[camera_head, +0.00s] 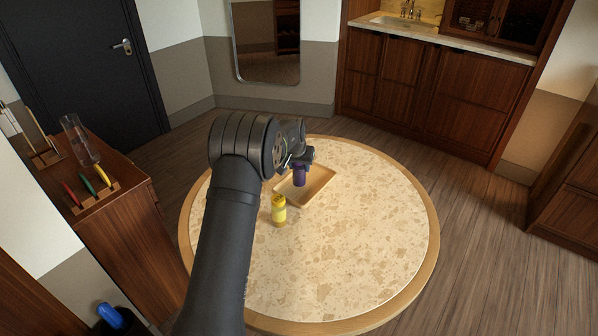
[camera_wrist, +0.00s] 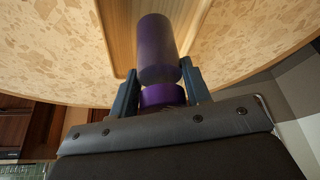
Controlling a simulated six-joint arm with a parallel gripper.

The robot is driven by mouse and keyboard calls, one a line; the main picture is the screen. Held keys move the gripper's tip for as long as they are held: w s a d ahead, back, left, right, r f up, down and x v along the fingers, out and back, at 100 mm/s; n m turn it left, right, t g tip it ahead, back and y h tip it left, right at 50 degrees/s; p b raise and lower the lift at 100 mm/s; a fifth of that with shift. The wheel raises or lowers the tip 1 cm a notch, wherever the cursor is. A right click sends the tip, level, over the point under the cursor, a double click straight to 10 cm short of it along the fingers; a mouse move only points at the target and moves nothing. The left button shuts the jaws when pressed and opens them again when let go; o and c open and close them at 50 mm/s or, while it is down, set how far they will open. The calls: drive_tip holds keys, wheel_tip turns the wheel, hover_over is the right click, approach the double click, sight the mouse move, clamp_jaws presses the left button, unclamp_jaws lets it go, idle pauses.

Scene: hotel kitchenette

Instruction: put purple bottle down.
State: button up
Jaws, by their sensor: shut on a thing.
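The purple bottle (camera_head: 299,176) is held by my gripper (camera_head: 297,158) over the wooden tray (camera_head: 322,184) on the round table. In the wrist view the purple bottle (camera_wrist: 157,50) sits between the two fingers of my gripper (camera_wrist: 160,88), which are shut around its neck, just by the purple cap. In the head view the bottle hangs upright below the gripper. I cannot tell whether its base touches the tray. The tray also shows behind the bottle in the wrist view (camera_wrist: 122,30).
A yellow bottle (camera_head: 278,210) stands on the round table (camera_head: 350,240), just in front of the tray. The table's right and front parts are clear. A wooden cabinet (camera_head: 125,215) at left bears a glass vase (camera_head: 80,140) and a rack with colored handles (camera_head: 92,190).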

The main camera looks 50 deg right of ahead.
drive_tip(key=shift+f, duration=1.3)
drive_tip(key=shift+f, duration=0.1)
drive_tip(key=o, duration=1.1)
drive_tip(key=v, duration=1.2)
